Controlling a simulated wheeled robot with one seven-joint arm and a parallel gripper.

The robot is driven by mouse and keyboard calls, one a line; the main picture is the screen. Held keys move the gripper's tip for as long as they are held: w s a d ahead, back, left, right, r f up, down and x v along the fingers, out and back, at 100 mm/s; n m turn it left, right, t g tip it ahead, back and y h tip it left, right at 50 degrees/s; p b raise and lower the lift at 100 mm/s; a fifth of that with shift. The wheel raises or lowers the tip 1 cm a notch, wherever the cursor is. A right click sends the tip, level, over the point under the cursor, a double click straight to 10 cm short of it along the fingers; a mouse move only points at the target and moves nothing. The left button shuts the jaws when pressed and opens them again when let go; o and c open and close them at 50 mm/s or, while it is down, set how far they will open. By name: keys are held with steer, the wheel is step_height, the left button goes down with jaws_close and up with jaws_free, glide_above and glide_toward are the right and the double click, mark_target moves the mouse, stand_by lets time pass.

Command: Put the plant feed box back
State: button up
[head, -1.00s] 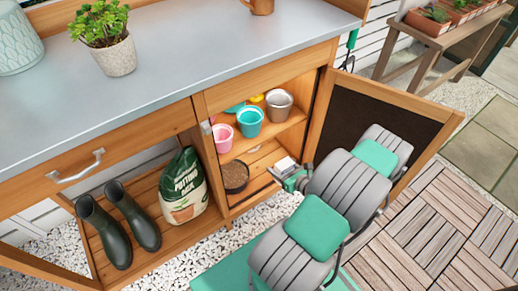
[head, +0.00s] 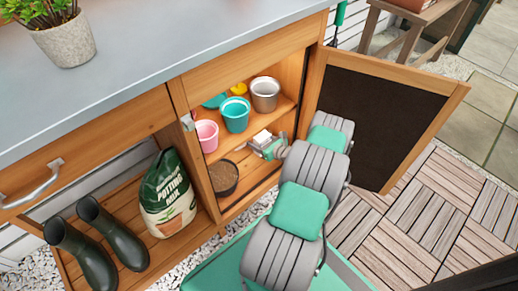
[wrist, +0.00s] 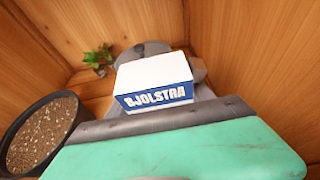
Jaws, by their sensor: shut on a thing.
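The plant feed box (wrist: 155,88) is white with a blue band lettered "BJOLSTRA". My gripper (head: 266,147) is shut on it inside the lower compartment of the open cabinet (head: 178,92). The box's white top (head: 262,136) also shows small in the head view. In the wrist view grey gripper parts show behind and beside the box, and my green wrist cover hides what is nearer. I cannot tell whether the box touches the cabinet floor.
A dark pot of brown grit (head: 224,177) stands left of my gripper; it fills the left of the wrist view (wrist: 40,135). A small green plant (wrist: 98,60) shows behind. Pink (head: 206,135), teal (head: 236,115) and metal pots (head: 265,94) stand on the shelf above. The cabinet door (head: 385,115) is open right.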

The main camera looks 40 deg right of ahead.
steer(key=f, duration=0.1)
steer(key=f+b, duration=0.1)
steer(key=f, duration=0.2)
steer(key=shift+w+d+b, duration=0.25)
steer(key=shift+b, duration=0.1)
steer(key=shift+r, duration=0.2)
steer(key=shift+f, duration=0.1)
steer(key=o, duration=1.8)
steer(key=shift+c, duration=0.2)
steer(key=shift+s+r+p, duration=0.2)
steer(key=shift+r+p, duration=0.1)
steer(key=p+v, duration=0.2)
steer(key=v, duration=0.4)
steer(key=shift+s+r+p, duration=0.1)
steer(key=shift+s+p, duration=0.1)
steer(key=shift+p, duration=0.15)
steer(key=shift+s, duration=0.35)
